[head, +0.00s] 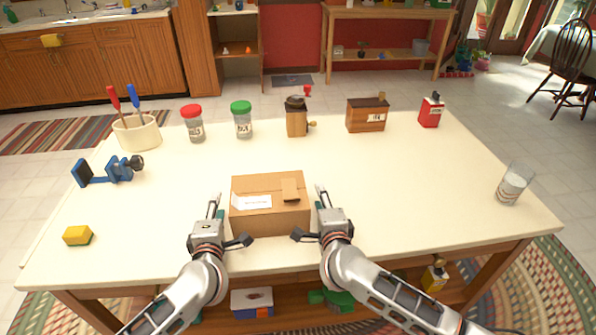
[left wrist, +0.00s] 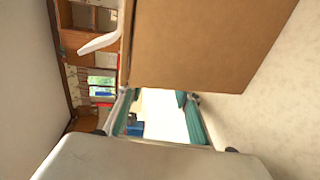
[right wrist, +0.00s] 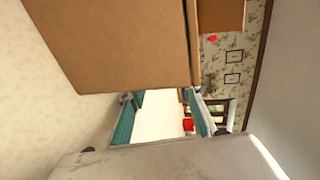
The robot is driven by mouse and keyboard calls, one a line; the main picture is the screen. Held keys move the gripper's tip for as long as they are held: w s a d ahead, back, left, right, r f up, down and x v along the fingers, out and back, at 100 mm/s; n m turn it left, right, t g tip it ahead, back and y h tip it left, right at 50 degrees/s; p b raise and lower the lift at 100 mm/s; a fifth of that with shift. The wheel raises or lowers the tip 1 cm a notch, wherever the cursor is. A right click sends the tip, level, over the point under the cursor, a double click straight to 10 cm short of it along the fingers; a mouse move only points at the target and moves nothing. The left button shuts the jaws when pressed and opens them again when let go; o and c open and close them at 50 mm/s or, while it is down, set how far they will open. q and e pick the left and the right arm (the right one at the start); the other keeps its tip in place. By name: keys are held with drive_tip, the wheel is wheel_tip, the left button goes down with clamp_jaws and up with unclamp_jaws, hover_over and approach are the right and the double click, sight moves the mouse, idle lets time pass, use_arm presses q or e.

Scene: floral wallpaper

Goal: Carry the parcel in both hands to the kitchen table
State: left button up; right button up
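The parcel (head: 270,219), a brown cardboard box with a white label and a flap of tape on top, sits on the cream-topped table (head: 400,190) near its front edge. My left gripper (head: 232,218) is open at its left side, and my right gripper (head: 307,211) is open at its right side. The box wall fills the upper part of the left wrist view (left wrist: 205,45) and of the right wrist view (right wrist: 110,40). Both wrist views show spread teal finger pads with nothing between them. Whether the grippers touch the box cannot be told.
A utensil crock (head: 137,134), jars (head: 194,127), a grinder (head: 297,120), a wooden box (head: 367,117) and a red tin (head: 431,112) line the back. A blue clamp (head: 108,172), yellow block (head: 77,236) and glass (head: 511,186) stand at the sides. Another table (head: 562,44) and chair (head: 571,50) are far right.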

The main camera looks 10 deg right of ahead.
use_arm(q)
drive_tip(key=v, duration=1.2)
use_arm(e)
drive_tip(key=v, duration=1.2)
